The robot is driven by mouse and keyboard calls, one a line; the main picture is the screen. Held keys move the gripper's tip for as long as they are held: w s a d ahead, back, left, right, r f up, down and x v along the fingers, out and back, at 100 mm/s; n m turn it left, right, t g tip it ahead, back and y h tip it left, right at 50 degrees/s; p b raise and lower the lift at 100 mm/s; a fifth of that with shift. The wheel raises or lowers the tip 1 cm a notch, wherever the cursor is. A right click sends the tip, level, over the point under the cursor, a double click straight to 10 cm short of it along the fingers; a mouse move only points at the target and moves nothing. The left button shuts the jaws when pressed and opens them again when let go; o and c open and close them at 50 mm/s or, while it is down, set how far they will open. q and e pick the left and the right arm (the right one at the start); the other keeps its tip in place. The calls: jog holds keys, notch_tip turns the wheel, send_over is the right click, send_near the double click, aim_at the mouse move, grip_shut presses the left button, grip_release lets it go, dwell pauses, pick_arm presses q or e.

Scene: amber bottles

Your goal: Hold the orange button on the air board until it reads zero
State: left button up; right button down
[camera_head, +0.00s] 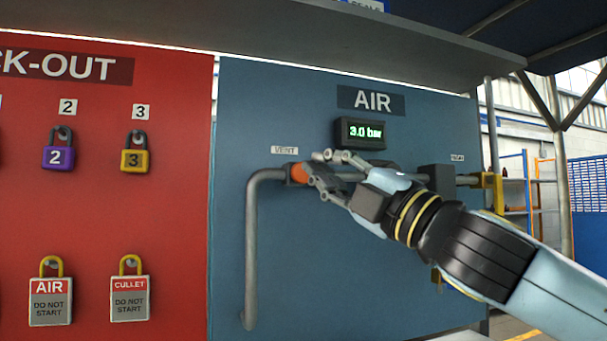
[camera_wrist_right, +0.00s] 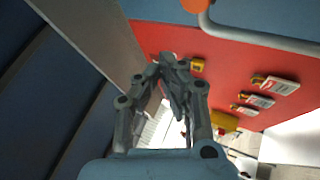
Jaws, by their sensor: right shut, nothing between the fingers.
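The blue air board (camera_head: 240,110) carries a dark display (camera_head: 360,134) that reads 3.0 bar in green. The orange button (camera_head: 298,174) sits at the end of the grey pipe, under the VENT label (camera_head: 285,150). My right gripper (camera_head: 314,162) is shut and empty, with its fingertips just in front of the button's right side. In the right wrist view the orange button (camera_wrist_right: 195,4) shows at the top edge, beyond the closed fingertips (camera_wrist_right: 172,60), with a gap in the picture. I cannot tell from the head view whether they touch. My left gripper is not in view.
A red lock-out board (camera_head: 180,220) stands to the left, with a purple padlock (camera_head: 58,156), a yellow padlock (camera_head: 135,158) and grey tags. A yellow-handled valve (camera_head: 490,186) is at the board's right edge. A grey shelf (camera_head: 330,40) overhangs both boards.

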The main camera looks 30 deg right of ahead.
aim_at(301, 173)
jog(key=w+d+p, duration=0.1)
jog(key=w+p, duration=0.4)
jog(key=w, duration=0.2)
jog(key=shift+d+y+p, duration=0.3)
dwell(1.1)
jog(key=shift+w+d+p, duration=0.1)
jog(key=shift+w+p, duration=0.35)
jog(key=shift+p, duration=0.1)
